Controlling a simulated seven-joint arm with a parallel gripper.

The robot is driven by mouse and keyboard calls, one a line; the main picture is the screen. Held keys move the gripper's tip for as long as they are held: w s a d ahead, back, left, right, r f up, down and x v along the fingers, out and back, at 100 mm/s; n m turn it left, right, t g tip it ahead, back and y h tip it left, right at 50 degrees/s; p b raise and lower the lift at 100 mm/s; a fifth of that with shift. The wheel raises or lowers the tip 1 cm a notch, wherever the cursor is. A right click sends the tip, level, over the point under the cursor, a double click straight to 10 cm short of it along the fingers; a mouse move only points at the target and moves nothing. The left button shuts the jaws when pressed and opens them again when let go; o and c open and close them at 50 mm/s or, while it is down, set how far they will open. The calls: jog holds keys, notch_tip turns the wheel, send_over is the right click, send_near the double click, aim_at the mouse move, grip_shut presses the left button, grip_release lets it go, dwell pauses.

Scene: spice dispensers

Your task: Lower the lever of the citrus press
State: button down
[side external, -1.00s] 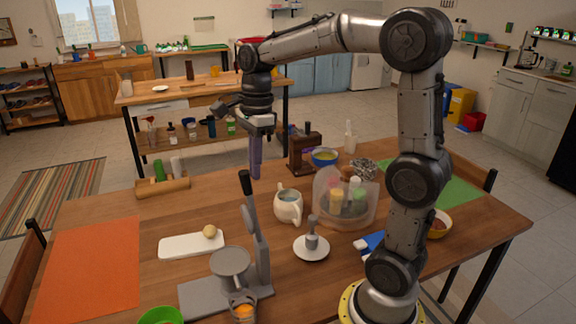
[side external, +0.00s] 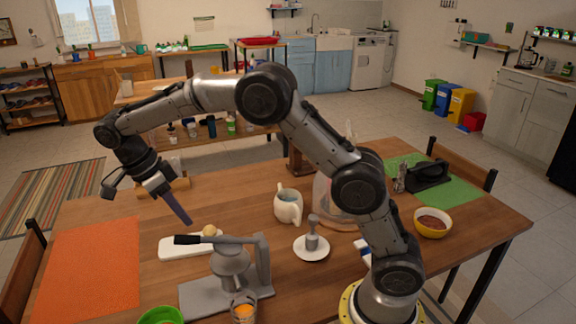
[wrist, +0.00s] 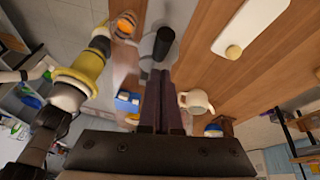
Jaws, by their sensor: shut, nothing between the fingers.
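The grey citrus press (side external: 232,264) stands at the table's front left. Its lever (side external: 225,240) lies about level over the press, its black grip (side external: 186,239) pointing left. A glass (side external: 244,305) with something orange stands by the press. My gripper (side external: 187,221) is shut and empty, its purple fingers pointing down just above the black grip; whether they touch it is unclear. In the wrist view, the black grip (wrist: 163,42) shows beyond the shut fingertips (wrist: 158,74).
A white board (side external: 178,247) with a yellowish ball (side external: 209,231) lies behind the lever. A cream jug (side external: 288,206) and a white saucer (side external: 311,253) stand to the right. A green bowl (side external: 161,315) is at the front. The orange mat (side external: 88,265) is bare.

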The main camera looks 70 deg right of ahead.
jog(key=w+a+f, duration=0.2)
jog(key=a+f, duration=0.1)
jog(key=f, duration=0.7)
jog(key=shift+w+f, duration=0.15)
jog(key=shift+w, duration=0.1)
dwell(0.4)
notch_tip(320, 180, up, 6)
jog(key=w, duration=0.1)
jog(key=w+a+r, duration=0.2)
jog(key=w+a, duration=0.3)
jog(key=w, duration=0.2)
jog(key=shift+w+a, duration=0.2)
jog(key=shift+a, duration=0.15)
